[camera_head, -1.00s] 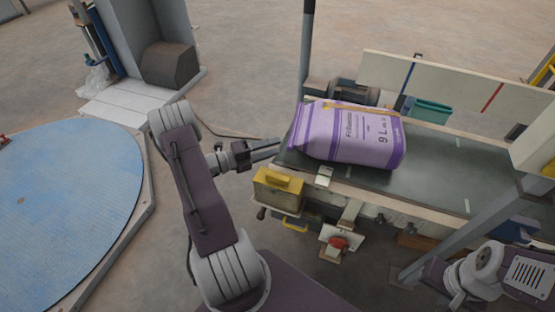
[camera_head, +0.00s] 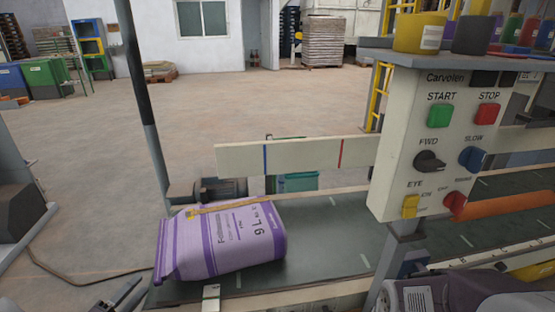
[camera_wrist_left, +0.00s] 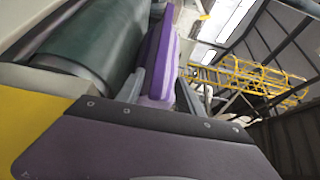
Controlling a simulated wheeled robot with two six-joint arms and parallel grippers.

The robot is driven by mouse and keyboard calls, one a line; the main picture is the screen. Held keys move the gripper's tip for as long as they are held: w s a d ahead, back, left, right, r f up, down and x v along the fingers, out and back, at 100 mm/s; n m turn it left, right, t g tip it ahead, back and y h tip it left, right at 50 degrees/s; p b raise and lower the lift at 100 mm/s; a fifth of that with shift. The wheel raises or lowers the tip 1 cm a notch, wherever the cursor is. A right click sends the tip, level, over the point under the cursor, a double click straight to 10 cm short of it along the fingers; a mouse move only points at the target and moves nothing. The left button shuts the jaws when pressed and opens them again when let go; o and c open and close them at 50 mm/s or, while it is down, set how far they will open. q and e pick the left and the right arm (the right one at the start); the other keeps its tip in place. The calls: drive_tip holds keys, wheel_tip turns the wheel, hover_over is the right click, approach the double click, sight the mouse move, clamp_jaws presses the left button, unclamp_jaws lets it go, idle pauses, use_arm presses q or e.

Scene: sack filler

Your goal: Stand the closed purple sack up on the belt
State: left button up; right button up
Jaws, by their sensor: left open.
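The purple sack (camera_head: 222,243) lies on its side on the dark green belt (camera_head: 335,243), near its left end. Its printed face is up, and a tan strip runs along its far upper edge. In the left wrist view the sack (camera_wrist_left: 157,65) shows as a purple and lilac strip beside the belt roller (camera_wrist_left: 90,42). My left gripper (camera_head: 128,294) is at the bottom left in the head view, open and empty, just left of the sack's near left end and apart from it. Most of its arm is out of frame.
A control panel (camera_head: 437,150) with START and STOP buttons stands at the right on a grey post. A white guard rail (camera_head: 295,155) runs behind the belt. A green bin (camera_head: 297,182) is behind it. A dark post (camera_head: 145,100) rises behind the sack.

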sight(161, 264)
use_arm(q)
drive_tip(key=b+x, duration=0.3)
drive_tip(key=x, duration=0.7)
drive_tip(key=shift+f, duration=0.15)
drive_tip(key=shift+w, duration=0.1)
drive_tip(key=c, duration=0.4)
clamp_jaws()
drive_tip(key=shift+d, duration=0.15)
idle(0.6)
drive_tip(key=shift+m+g, duration=0.6)
drive_tip(key=shift+m, duration=0.1)
drive_tip(key=r+p, duration=0.2)
drive_tip(key=p, duration=0.1)
drive_tip(key=d+r+p, duration=0.1)
drive_tip(key=r+p, duration=0.4)
drive_tip(key=p, duration=0.1)
drive_tip(key=shift+w+d+r+p, duration=0.25)
drive_tip(key=shift+w+p, duration=0.05)
drive_tip(key=shift+p, duration=0.05)
